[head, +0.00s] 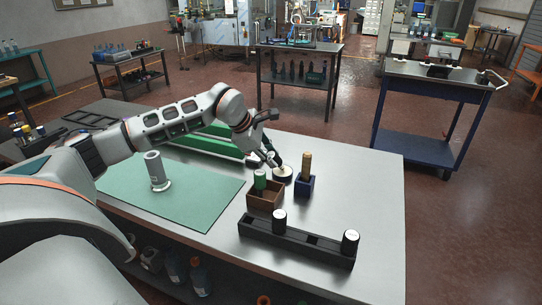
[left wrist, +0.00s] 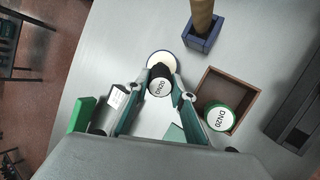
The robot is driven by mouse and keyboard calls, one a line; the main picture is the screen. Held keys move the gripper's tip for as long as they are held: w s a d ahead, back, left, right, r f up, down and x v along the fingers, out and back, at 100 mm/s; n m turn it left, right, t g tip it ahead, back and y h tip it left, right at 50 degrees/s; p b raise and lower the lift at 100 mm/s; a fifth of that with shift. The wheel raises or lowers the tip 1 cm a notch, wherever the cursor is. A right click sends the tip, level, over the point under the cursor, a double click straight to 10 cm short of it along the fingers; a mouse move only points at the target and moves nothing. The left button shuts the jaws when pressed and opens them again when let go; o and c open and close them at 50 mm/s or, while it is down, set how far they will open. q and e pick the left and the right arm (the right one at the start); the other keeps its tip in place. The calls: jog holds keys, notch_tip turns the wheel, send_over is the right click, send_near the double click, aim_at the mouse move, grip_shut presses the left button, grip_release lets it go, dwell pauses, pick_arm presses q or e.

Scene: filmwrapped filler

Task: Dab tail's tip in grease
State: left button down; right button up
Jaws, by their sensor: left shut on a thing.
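My left gripper (head: 273,160) is shut on the tail, a short dark piece whose white, lettered end (left wrist: 159,86) faces the camera in the left wrist view. Both fingers (left wrist: 157,95) press on its sides. The tail points down at a round, shallow dish of pale grease (head: 283,174), also seen in the left wrist view (left wrist: 152,58). The tail's lower tip is hidden, so I cannot tell whether it touches the grease. My right gripper is not in view.
A wooden box (head: 265,200) with a green-capped piece and a blue holder (head: 304,187) with a tan handle stand close by. A black rack (head: 300,243) lies in front. A grey flanged pipe (head: 155,172) stands on the green mat (head: 205,188). The tabletop's right side is clear.

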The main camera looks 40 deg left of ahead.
pick_arm(q)
jog(key=shift+r+p, duration=1.85)
jog(key=shift+r, duration=0.5)
jog(key=shift+r+p, duration=0.75)
jog(key=shift+r, duration=0.3)
